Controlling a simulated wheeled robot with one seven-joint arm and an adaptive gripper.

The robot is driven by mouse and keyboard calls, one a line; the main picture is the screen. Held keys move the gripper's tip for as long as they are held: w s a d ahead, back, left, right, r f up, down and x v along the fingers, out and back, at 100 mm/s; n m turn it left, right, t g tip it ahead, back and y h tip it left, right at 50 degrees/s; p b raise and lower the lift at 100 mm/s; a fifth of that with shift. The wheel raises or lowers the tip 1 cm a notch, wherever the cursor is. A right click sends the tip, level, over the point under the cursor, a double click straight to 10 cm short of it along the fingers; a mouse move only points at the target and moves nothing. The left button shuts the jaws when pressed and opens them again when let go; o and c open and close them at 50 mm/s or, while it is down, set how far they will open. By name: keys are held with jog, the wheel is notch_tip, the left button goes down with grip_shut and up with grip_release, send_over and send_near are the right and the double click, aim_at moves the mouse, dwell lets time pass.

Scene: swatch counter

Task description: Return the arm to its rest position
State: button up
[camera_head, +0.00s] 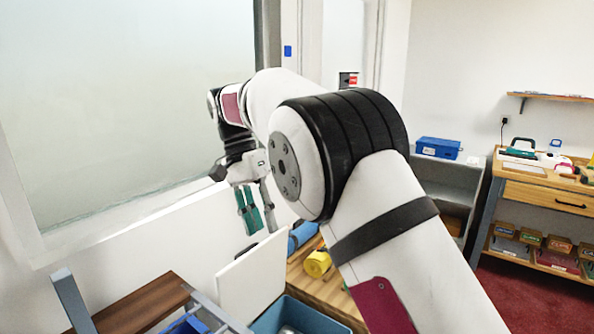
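My arm reaches from the lower right across the middle of the head view. Its white links and black joint fill much of the picture. My gripper (261,222) hangs downward at the far end of the arm, in front of the window sill. Its fingers, one with teal pads, stand apart, and I see nothing held between them. Part of the gripper's right side is close behind my arm's outline.
Below are a wooden counter (326,291), a yellow roll (318,263), a blue roll (301,236), an upright white panel (252,279) and an open blue bin (300,317). A frosted window (120,90) is left. A grey shelf with a blue box (438,148) and a wooden workbench (545,192) stand right.

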jog(key=s+d+r+n+t+y+b, duration=0.1)
jog(key=s+d+r, duration=0.3)
jog(key=d, duration=0.5)
jog(key=s+d+r+n+t+y+b, duration=0.25)
jog(key=s+d, duration=0.25)
jog(key=d, duration=0.4)
jog(key=s+d+f+n+t+b, duration=0.1)
jog(key=s+d+f, duration=0.3)
jog(key=s, duration=0.5)
jog(key=s+d+f+n+t+b, duration=0.1)
jog(key=s+d+f+n+t, duration=0.1)
jog(key=s+d+f, duration=0.2)
jog(key=s+f, duration=0.3)
jog(key=s, duration=0.2)
jog(key=shift+d+f, duration=0.15)
jog(key=shift+d, duration=0.15)
jog(key=shift+h, duration=0.25)
